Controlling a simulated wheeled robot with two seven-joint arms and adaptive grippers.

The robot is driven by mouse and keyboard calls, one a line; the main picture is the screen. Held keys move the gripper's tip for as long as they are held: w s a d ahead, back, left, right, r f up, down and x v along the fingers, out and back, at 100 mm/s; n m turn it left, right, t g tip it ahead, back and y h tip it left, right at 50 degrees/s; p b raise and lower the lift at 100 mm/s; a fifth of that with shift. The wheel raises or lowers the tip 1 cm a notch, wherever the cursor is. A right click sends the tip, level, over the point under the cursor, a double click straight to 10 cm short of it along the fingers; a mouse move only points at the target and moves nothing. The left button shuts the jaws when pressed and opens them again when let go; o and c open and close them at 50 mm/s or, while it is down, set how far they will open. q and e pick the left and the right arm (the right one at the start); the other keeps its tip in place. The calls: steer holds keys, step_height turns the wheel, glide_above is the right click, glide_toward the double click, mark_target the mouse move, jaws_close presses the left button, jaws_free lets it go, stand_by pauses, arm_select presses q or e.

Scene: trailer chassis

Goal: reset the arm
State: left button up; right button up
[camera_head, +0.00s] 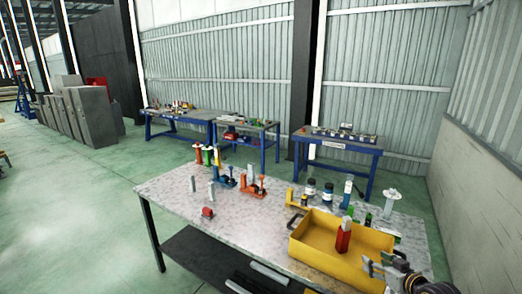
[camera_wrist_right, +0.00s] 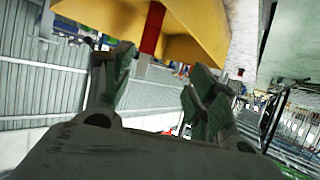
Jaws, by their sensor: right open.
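My right gripper (camera_head: 374,268) is at the lower right of the head view, beside the near right corner of the yellow bin (camera_head: 325,262). In the right wrist view its two fingers (camera_wrist_right: 160,80) stand apart with nothing between them. A red block-like item with a pale top (camera_head: 343,238) stands upright in the bin, apart from the gripper. The bin (camera_wrist_right: 200,22) and the red item (camera_wrist_right: 152,28) also show at the top of the right wrist view. My left gripper does not show.
The speckled table (camera_head: 240,228) holds orange and blue tools (camera_head: 250,186), a small red piece (camera_head: 208,212), dark jars (camera_head: 310,187) and a white-topped stand (camera_head: 392,194). Blue workbenches (camera_head: 335,145) stand along the back wall. The table's left front is mostly clear.

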steer(key=s+a+f+g+h, duration=0.1)
steer(key=s+a+f+g, duration=0.3)
steer(key=s+a, duration=0.45)
steer(key=s+a+f+g, duration=0.2)
steer(key=s+a+f, duration=0.45)
steer(key=s, duration=0.35)
steer(key=s+a+r+g+h, duration=0.1)
steer(key=s+a+r+g, duration=0.2)
steer(key=s, duration=0.6)
step_height(320, 180, down, 38)
steer(key=s+g+b, duration=0.1)
steer(key=s+b, duration=0.2)
steer(key=b, duration=0.2)
steer(key=s+d+f+b, duration=0.2)
steer(key=s+f, duration=0.9)
steer(key=f, duration=0.1)
steer(key=s+d+f+g+b, duration=0.1)
steer(key=s+d+f+b, duration=0.1)
steer(key=s+f, duration=0.9)
steer(key=shift+s+d+f+g+b, duration=0.2)
steer(key=shift+d+f+g+b, duration=0.25)
steer(key=shift+f, duration=0.75)
steer(key=shift+a, duration=0.1)
